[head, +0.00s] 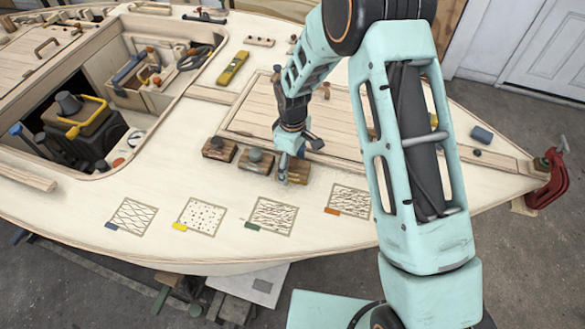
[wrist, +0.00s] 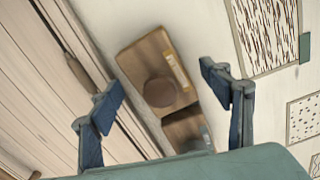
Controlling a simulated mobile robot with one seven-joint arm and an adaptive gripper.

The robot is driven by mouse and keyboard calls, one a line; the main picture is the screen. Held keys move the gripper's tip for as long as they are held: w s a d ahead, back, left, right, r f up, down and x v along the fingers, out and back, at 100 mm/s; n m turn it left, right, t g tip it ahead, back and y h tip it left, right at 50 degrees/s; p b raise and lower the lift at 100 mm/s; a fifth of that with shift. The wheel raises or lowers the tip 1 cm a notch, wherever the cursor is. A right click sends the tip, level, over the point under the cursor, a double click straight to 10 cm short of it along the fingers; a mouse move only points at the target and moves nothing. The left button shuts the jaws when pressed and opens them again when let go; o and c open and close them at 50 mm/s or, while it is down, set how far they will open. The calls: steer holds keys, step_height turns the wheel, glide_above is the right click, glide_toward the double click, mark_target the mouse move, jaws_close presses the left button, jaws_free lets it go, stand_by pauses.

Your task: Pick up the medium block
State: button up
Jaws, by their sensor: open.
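Three wooden blocks stand in a row on the pale deck in the head view: the left block (head: 219,149), the middle block (head: 256,161) and the right block (head: 294,172). Dark round knobs show on the left and middle ones; my gripper (head: 290,148) partly covers the right one. I cannot read which is the medium block. In the wrist view, a block with a brown knob and a pale label (wrist: 148,60) lies ahead of my gripper (wrist: 163,88), roughly between its spread, empty fingers.
Patterned square panels with coloured tags, one tagged green (head: 273,215), lie on the deck in front of the blocks. A raised plank hatch (head: 250,118) is behind them. An open cockpit with tools is at left; a yellow level (head: 233,68) lies near it.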

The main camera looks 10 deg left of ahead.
mark_target(292, 160)
steer(key=shift+c, duration=0.6)
steer(key=c, duration=1.3)
steer(key=shift+w+r, duration=0.1)
steer(key=shift+r, duration=0.3)
step_height(292, 160, up, 2)
steer(key=shift+r, duration=0.2)
steer(key=s+r, duration=0.2)
steer(key=s+r+b, duration=0.1)
steer(key=s+r, duration=0.2)
steer(key=shift+a+r+b, duration=0.2)
steer(key=shift+r+b, duration=0.1)
steer(key=shift+r, duration=0.05)
steer(key=s+r, duration=0.1)
steer(key=s, duration=0.2)
steer(key=s+r+b, duration=0.1)
steer(key=s, duration=0.2)
steer(key=s+r, duration=0.2)
steer(key=s, duration=0.1)
steer(key=shift+a, duration=0.3)
steer(key=shift+c, duration=0.2)
